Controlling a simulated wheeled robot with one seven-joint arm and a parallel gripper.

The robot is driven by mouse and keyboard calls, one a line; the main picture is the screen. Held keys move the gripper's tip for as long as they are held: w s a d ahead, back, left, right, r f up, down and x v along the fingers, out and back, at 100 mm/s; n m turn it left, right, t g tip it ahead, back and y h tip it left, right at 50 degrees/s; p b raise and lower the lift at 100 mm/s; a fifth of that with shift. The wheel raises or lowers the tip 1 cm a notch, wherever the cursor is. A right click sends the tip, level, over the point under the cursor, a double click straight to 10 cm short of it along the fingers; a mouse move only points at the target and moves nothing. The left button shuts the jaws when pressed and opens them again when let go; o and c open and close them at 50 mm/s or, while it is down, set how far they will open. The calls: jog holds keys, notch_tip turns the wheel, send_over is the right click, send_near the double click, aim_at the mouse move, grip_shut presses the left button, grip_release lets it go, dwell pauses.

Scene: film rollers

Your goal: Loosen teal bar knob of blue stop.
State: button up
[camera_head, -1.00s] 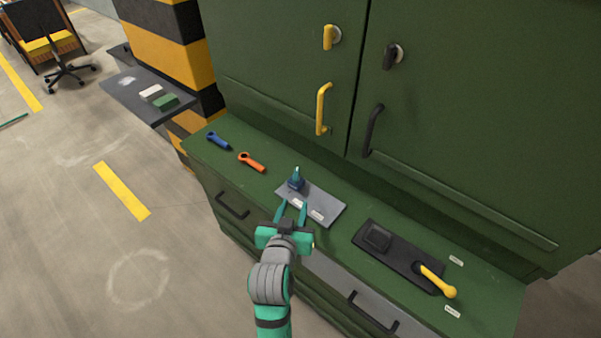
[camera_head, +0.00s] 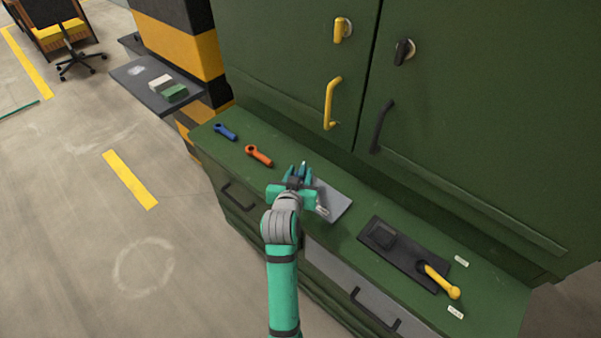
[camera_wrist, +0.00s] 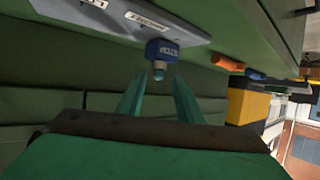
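In the head view my gripper (camera_head: 299,172) covers most of the stop; only a small pale teal tip (camera_head: 304,163) shows by the fingers. In the wrist view my gripper (camera_wrist: 158,79) is open, its two teal fingers apart, with the knob between or just ahead of the fingertips. I see no contact.
An orange tool (camera_head: 259,155) and a blue tool (camera_head: 225,132) lie left on the green counter (camera_head: 345,230). A black plate (camera_head: 402,262) with a yellow-handled lever (camera_head: 442,282) lies right. Green cabinet doors (camera_head: 285,60) rise behind the counter.

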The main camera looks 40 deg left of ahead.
jog(key=shift+w+f, duration=0.15)
jog(key=shift+w, duration=0.2)
grip_shut()
